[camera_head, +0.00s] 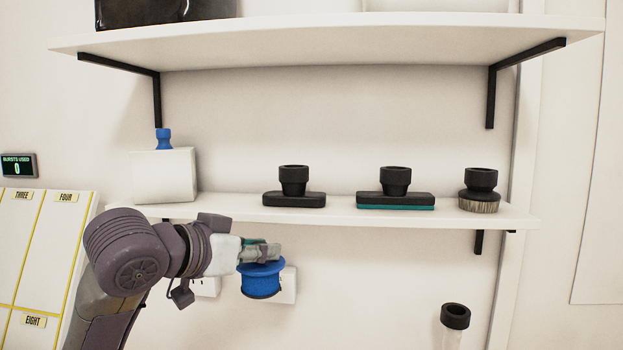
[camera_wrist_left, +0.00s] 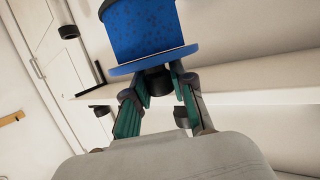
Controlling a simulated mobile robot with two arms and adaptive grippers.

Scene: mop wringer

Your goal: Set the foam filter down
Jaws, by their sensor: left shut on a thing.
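The foam filter (camera_head: 261,281) is a blue foam cylinder with a wider blue disc on top and a dark band at its lower edge. My left gripper (camera_head: 262,253) is shut on it at the disc end, and the filter hangs below the fingers in front of the wall, under the lower shelf's height in the head view. In the left wrist view the filter (camera_wrist_left: 144,32) fills the top middle, beyond the fingertips of my left gripper (camera_wrist_left: 158,84). My right gripper is not in view.
The lower white shelf (camera_head: 340,212) holds a white box (camera_head: 165,175) with a blue knob, two black nozzles (camera_head: 294,189) (camera_head: 396,190) and a round brush (camera_head: 480,192). A black-topped tube (camera_head: 455,318) stands at lower right. A panel with yellow lines (camera_head: 45,240) is at left.

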